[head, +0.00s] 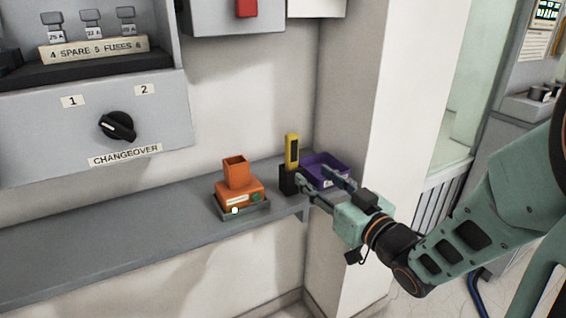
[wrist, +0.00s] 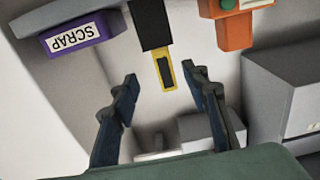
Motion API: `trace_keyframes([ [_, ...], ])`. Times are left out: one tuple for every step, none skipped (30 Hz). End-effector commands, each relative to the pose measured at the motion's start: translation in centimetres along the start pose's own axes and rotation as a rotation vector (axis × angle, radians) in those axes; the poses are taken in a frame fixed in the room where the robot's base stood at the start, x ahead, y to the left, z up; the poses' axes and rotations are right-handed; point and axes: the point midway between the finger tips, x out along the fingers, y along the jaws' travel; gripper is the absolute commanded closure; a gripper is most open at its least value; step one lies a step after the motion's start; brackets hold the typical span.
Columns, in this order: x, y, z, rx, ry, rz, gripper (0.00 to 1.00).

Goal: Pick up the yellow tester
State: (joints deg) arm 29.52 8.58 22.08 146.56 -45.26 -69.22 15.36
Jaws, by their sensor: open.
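The yellow tester (head: 292,150) stands upright in a small black holder (head: 287,182) on the grey shelf, near its right end. In the wrist view the yellow tester (wrist: 164,76) appears upside down, sticking out of the black holder (wrist: 150,25). My gripper (head: 316,176) is open and empty, reaching in from the right close to the holder. In the wrist view, my gripper's two fingers (wrist: 160,80) are apart, with the tester showing between their tips. I cannot tell how far the tips are from it.
A purple scrap bin (head: 325,168) is behind my gripper; its label shows in the wrist view (wrist: 75,40). An orange box with an open top (head: 238,185) sits on a tray to the left. The grey shelf (head: 110,240) is clear further left. A pillar rises at the right.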

Motion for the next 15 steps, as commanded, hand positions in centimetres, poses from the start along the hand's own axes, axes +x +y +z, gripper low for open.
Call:
trace_keyframes([
  [0.2, -0.1, -0.2, 0.004, 0.000, -0.004, 0.58],
  [0.3, -0.1, -0.3, 0.004, 0.001, -0.005, 0.58],
  [0.5, -0.1, -0.5, 0.004, 0.001, -0.006, 0.58],
  [0.7, -0.1, -0.5, 0.006, 0.001, -0.005, 0.58],
  [0.9, -0.1, -0.6, 0.006, 0.002, -0.006, 0.58],
  [1.2, -0.1, -0.6, 0.006, 0.002, -0.006, 0.58],
  [1.4, -0.1, -0.6, 0.007, 0.002, -0.007, 0.58],
  [1.6, -0.1, -0.6, 0.006, 0.001, -0.006, 0.58],
  [1.8, -0.1, -0.6, 0.007, 0.002, -0.005, 0.58],
  [2.0, -0.1, -0.6, 0.007, 0.001, -0.004, 0.58],
  [2.2, -0.1, -0.6, 0.006, 0.001, -0.004, 0.58],
  [2.4, -0.1, -0.5, 0.006, 0.000, -0.004, 0.58],
  [2.6, -0.1, -0.5, 0.005, -0.001, -0.004, 0.58],
  [2.7, -0.1, -0.4, 0.005, -0.001, -0.003, 0.58],
  [3.2, -0.2, -0.1, 0.003, 0.000, -0.003, 0.58],
])
